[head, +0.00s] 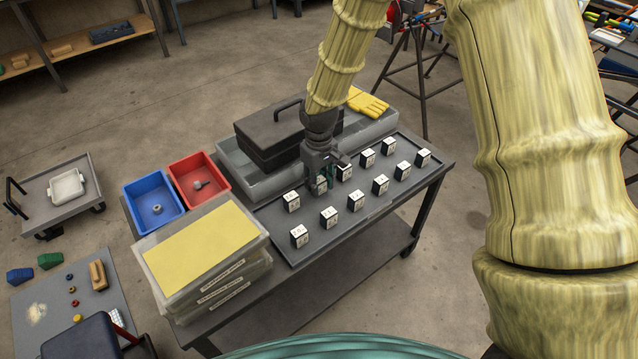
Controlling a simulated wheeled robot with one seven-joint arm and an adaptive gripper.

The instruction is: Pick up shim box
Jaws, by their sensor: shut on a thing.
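Several small black shim boxes with white labelled tops stand in rows on the dark cart top; one stands at the front left (299,236) and another at the far right (423,157). My gripper (321,180) points down into the back row, left of the middle. It is shut on one shim box (321,186), which is mostly hidden by the fingers. I cannot tell whether this box still touches the cart top. Another shim box (344,172) stands close to the right of my gripper.
A black case (268,135) in a grey tray (230,158) and a yellow glove (368,103) lie behind. A blue bin (153,203), a red bin (199,180) and stacked clear bags with a yellow sheet (200,250) fill the cart's left side. Bare cart top (375,215) shows at the front.

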